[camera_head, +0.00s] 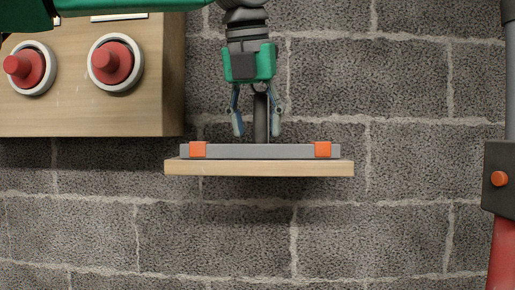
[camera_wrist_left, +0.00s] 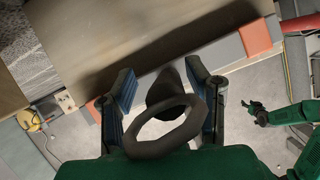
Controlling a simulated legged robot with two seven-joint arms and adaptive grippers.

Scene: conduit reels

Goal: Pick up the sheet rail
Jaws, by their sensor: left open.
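The sheet rail (camera_head: 260,152) is a grey bar with an orange block near each end, lying on a wooden shelf (camera_head: 260,168) in the head view. A dark upright handle (camera_head: 261,118) rises from its middle. My left gripper (camera_head: 257,130) points down, open, with its fingers on either side of the handle. In the left wrist view the handle's ring (camera_wrist_left: 160,125) shows between the fingers (camera_wrist_left: 163,92), with gaps on both sides. The rail (camera_wrist_left: 227,52) runs beyond it. My right gripper (camera_wrist_left: 252,112) shows small at the right, its fingers seeming apart.
A wooden box with red knobs (camera_head: 112,63) on white rings is at upper left, near my left arm. A dark and red long-handled object (camera_head: 498,180) with an orange bolt stands at the right edge. A grey block wall (camera_head: 330,230) is behind; around the shelf is free room.

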